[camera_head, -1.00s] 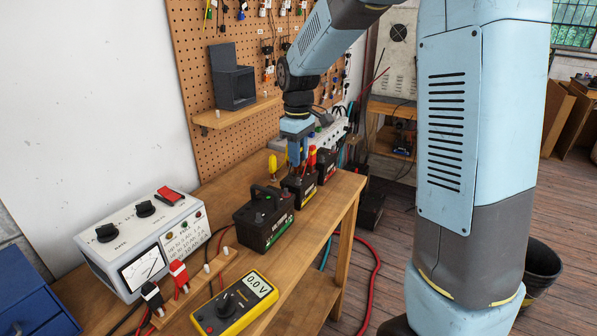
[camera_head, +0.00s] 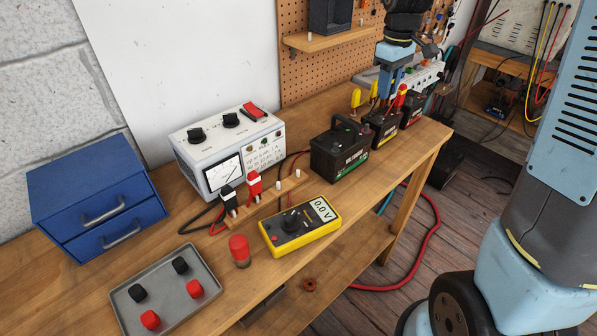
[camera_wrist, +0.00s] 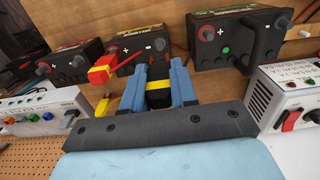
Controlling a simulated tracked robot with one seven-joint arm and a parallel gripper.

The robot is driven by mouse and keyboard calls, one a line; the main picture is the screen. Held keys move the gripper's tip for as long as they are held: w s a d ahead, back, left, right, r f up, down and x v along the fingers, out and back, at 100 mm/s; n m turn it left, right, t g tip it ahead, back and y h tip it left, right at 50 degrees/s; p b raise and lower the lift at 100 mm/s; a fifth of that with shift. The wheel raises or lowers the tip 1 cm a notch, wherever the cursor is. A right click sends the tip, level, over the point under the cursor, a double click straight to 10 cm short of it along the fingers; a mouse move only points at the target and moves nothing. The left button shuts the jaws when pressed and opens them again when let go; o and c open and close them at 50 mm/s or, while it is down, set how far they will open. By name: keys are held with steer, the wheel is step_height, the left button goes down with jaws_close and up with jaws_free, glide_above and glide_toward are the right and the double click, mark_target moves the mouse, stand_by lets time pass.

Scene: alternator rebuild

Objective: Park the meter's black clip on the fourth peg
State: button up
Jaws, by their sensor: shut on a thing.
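My gripper (camera_head: 386,92) is at the middle battery (camera_head: 383,124), fingers pointing down. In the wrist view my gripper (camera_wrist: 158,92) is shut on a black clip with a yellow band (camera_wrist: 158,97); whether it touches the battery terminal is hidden. A red clip (camera_head: 400,97) sits beside the gripper on the same battery. The yellow meter (camera_head: 300,224) reads 0.0 V on the bench. The wooden peg strip (camera_head: 266,205) lies behind it. A black clip (camera_head: 228,196) and a red clip (camera_head: 254,184) with white bands stand on its left end; the third peg (camera_head: 280,188) and fourth peg (camera_head: 297,174) are bare.
A grey charger (camera_head: 226,150) stands behind the strip, and another battery (camera_head: 340,150) just beyond its right end. Two yellow upright things (camera_head: 355,98) are behind the batteries. A red-topped cylinder (camera_head: 239,250), grey tray (camera_head: 128,298) and blue drawers (camera_head: 97,197) are at left.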

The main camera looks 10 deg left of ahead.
step_height(320, 180, up, 5)
steer(key=shift+r, duration=0.1)
steer(key=s+a, duration=1.6)
steer(key=a, duration=0.4)
step_height(320, 180, down, 15)
steer(key=shift+r, duration=0.2)
steer(key=shift+f, duration=0.1)
steer(key=shift+f, duration=1)
steer(key=o, duration=0.9)
